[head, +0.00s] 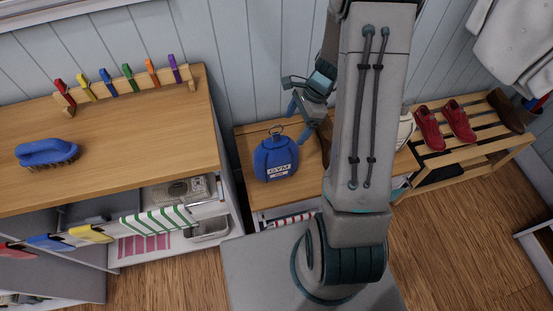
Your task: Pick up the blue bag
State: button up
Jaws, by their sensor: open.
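The blue bag (275,160) is a rounded gym bag with a white label and a dark ring at its top. It stands on the low wooden bench (248,134), near the bench's left end. My gripper (294,97) is open and empty, above and slightly right of the bag's ring, apart from it as far as this view shows. My arm hides the bench just right of the bag.
A higher wooden counter (120,140) at the left holds a blue brush (47,153) and a rack of coloured pegs (127,85). Red shoes (444,124) sit on a slatted rack at the right. The wall is close behind the bench.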

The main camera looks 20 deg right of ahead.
aim_at(288, 139)
jog(key=x, duration=0.5)
jog(key=shift+f+b, duration=0.15)
jog(key=shift+b, duration=0.25)
jog(key=shift+b+x, duration=0.6)
jog(key=shift+x, duration=2.1)
jog(key=shift+d, duration=0.2)
jog(key=c, duration=1.8)
